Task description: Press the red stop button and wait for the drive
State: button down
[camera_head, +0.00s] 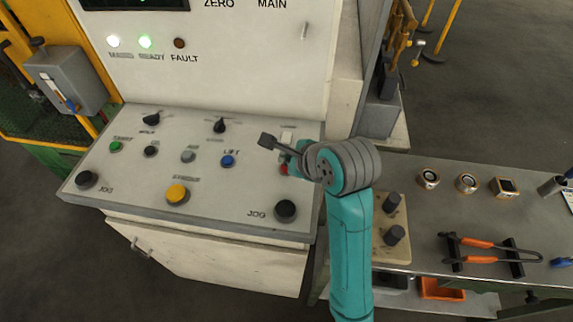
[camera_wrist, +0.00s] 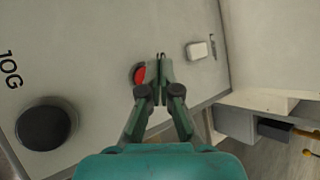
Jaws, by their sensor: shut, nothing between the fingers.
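The red stop button (camera_head: 284,170) is at the right end of the sloped control desk (camera_head: 130,180), partly hidden by my wrist in the head view. In the wrist view the red button (camera_wrist: 139,74) shows in a dark ring, just left of my fingertips and partly covered by them. My gripper (camera_wrist: 160,62) is shut and empty, its fingertips pointing at the panel close beside the button. I cannot tell whether they touch it. In the head view the fingers are mostly hidden behind the wrist.
A black JOG button (camera_head: 285,210) lies nearer the desk's front edge, and a white switch (camera_wrist: 197,50) lies beyond the fingertips. The MAINS lamp (camera_head: 113,41) and READY lamp (camera_head: 145,42) are lit; the FAULT lamp (camera_head: 179,43) looks dark. A workbench (camera_head: 420,225) with tools stands at right.

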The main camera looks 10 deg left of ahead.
jog(key=shift+f, duration=0.1)
jog(key=shift+f, duration=0.3)
jog(key=shift+f, duration=0.4)
dwell(1.1)
jog(key=shift+r, duration=0.85)
jog(key=shift+r, duration=2.5)
